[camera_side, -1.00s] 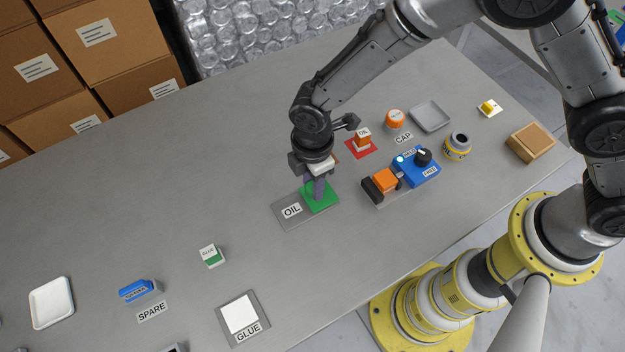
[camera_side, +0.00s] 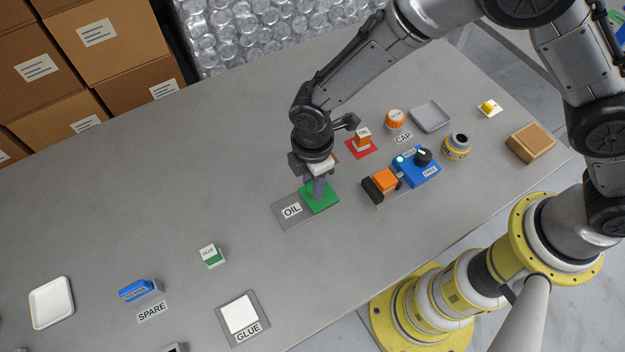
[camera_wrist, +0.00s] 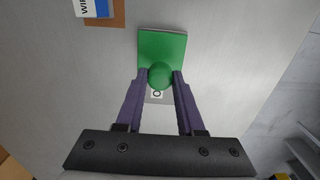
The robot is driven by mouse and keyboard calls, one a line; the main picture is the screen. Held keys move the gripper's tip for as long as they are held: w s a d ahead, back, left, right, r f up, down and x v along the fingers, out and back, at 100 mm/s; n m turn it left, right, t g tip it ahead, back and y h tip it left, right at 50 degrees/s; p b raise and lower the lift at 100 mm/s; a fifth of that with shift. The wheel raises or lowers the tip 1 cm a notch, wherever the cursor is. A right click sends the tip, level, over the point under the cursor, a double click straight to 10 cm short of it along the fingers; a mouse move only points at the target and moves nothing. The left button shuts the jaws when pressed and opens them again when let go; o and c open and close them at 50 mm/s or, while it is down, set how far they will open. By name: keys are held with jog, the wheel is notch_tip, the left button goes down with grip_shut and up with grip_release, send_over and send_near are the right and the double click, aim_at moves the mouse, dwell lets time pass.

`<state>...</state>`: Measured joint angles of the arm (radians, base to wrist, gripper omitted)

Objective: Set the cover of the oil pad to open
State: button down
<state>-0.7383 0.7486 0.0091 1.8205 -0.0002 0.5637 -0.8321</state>
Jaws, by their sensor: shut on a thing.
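The oil pad (camera_side: 286,219) is a grey plate labelled OIL on the table. Its cover (camera_side: 329,203) is a green square plate lying at the pad's upper right end. In the wrist view the green cover (camera_wrist: 176,45) has a round green knob (camera_wrist: 160,75). My gripper (camera_side: 317,192) points down over the cover. In the wrist view my gripper (camera_wrist: 160,76) has its two purple fingers shut on the knob, one on each side. Part of the OIL label is hidden between the fingers there.
An orange OIL block stands on a red mat (camera_side: 369,151) behind the cover. A blue device with a black knob (camera_side: 423,157) and an orange block (camera_side: 386,181) stand to the right. The GLUE pad (camera_side: 262,300) is front left.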

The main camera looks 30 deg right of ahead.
jog(key=shift+a, duration=0.15)
jog(key=a, duration=0.7)
jog(key=shift+r, duration=0.1)
jog(key=c, duration=0.5)
grip_release()
jog(key=shift+d, duration=0.1)
notch_tip(320, 180, up, 14)
jog(key=shift+f, duration=0.15)
